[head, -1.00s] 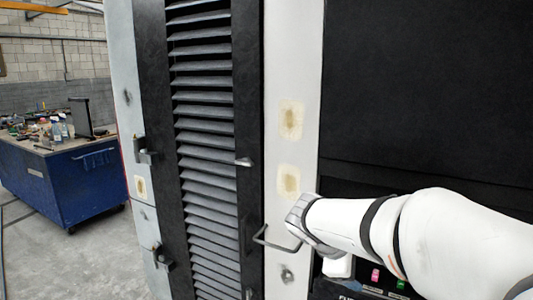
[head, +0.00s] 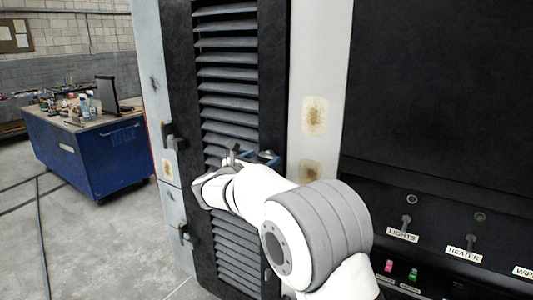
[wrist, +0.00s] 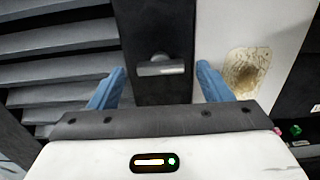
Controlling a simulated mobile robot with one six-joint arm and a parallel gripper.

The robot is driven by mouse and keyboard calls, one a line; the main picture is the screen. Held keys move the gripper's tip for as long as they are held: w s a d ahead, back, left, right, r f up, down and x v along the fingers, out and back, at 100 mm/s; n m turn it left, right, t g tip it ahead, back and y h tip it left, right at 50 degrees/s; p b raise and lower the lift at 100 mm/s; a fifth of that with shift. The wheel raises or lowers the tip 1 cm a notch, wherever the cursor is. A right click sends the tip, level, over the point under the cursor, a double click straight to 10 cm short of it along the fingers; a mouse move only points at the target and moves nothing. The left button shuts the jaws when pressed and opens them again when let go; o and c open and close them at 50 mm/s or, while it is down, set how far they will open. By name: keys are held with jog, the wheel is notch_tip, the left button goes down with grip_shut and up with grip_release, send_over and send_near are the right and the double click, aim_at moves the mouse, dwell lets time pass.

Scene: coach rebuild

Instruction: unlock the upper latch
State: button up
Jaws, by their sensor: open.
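The upper latch (wrist: 161,67) is a short grey metal handle lying level on the black door frame strip, right of the louvres. In the wrist view it sits between the two blue fingers of my gripper (wrist: 160,72), with a gap on either side. The fingers are spread and hold nothing. In the head view my gripper (head: 254,156) is at the right edge of the louvred door (head: 225,75), and it hides the latch there. I cannot tell how far the fingertips are from the strip.
A pale panel with worn brown patches (head: 314,115) stands right of the strip. A dark switch panel (head: 440,240) is at lower right. Black fittings (head: 173,136) stick out at the door's left side. A blue workbench (head: 90,155) stands at the far left, with open floor before it.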

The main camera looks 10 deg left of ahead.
aim_at(268, 155)
jog(key=shift+x, duration=1.15)
